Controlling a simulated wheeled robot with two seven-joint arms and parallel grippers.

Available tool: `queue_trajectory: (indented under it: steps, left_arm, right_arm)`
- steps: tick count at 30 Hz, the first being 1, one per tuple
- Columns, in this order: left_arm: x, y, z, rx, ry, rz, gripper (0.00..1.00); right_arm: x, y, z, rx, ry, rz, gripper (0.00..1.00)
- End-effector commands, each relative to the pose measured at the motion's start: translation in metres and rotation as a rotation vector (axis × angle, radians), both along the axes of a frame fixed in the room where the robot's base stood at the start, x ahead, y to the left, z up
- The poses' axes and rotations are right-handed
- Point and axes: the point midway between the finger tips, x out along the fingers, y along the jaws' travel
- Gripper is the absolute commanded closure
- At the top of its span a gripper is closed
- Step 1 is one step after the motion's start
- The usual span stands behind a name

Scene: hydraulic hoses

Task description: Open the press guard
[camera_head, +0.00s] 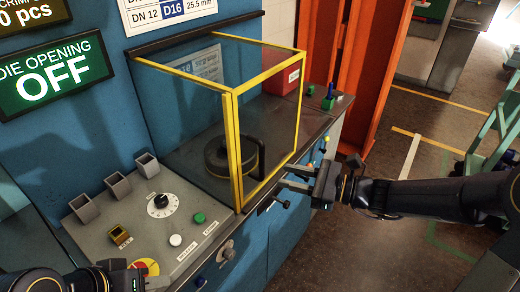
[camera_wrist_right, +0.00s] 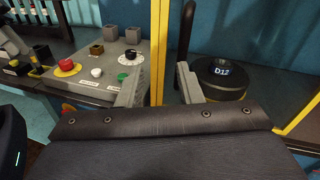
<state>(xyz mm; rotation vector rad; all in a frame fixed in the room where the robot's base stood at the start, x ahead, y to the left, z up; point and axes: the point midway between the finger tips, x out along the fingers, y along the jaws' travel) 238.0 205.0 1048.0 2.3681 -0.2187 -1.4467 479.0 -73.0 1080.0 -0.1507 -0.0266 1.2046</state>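The press guard (camera_head: 233,130) is a clear box with yellow edges, and it is down over a dark round die holder (camera_head: 218,158). In the right wrist view the guard's yellow upright (camera_wrist_right: 158,50) shows between my fingers, and the holder reads D12 (camera_wrist_right: 222,75). My right gripper (camera_head: 287,178) is at the guard's front right side, with its fingers apart and nothing seen held. The right wrist view also shows the two fingers spread (camera_wrist_right: 158,85). Whether they touch the upright is unclear. My left gripper (camera_head: 125,280) is partly cut off at the bottom left.
A control panel (camera_head: 140,225) with a dial, white and green buttons and a red-yellow emergency stop (camera_head: 145,267) lies left of the guard. A red box (camera_head: 284,78) stands behind it. An orange column (camera_head: 350,75) stands at the back right. Floor to the right is open.

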Motion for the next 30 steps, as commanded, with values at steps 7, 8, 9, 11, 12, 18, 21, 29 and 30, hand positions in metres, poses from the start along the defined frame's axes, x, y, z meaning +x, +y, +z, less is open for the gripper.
queue_trajectory:
  steps: [7,8,9,11,12,18,21,29,30]
  left_arm:
    - [0.0,0.0,0.002,0.0,0.0,0.0,0.64]
    - [0.0,0.0,0.003,0.0,0.0,0.0,0.64]
    - [0.0,0.0,0.004,0.0,0.0,0.0,0.64]
    - [0.0,0.0,0.007,0.0,0.0,0.0,0.64]
    - [0.0,0.0,0.008,0.0,0.0,0.0,0.64]
    - [0.0,0.0,0.015,0.0,0.0,0.0,0.64]
    - [0.0,0.0,0.017,0.0,0.0,0.0,0.64]
    - [0.0,0.0,0.017,0.0,0.0,0.0,0.64]
    - [0.0,0.0,0.017,0.0,0.0,0.0,0.64]
  right_arm:
    - [0.03,0.007,-0.011,0.112,0.107,-0.067,0.67]
    - [0.031,0.01,-0.011,0.112,0.107,-0.068,0.67]
    - [0.033,0.015,-0.011,0.111,0.107,-0.067,0.67]
    - [0.036,0.024,-0.01,0.111,0.108,-0.065,0.67]
    - [0.039,0.03,-0.011,0.11,0.107,-0.065,0.67]
    - [0.052,0.058,-0.011,0.108,0.105,-0.065,0.67]
    - [0.056,0.066,-0.011,0.109,0.105,-0.066,0.67]
    - [0.059,0.071,-0.012,0.108,0.103,-0.068,0.67]
    - [0.059,0.071,-0.012,0.108,0.103,-0.068,0.67]
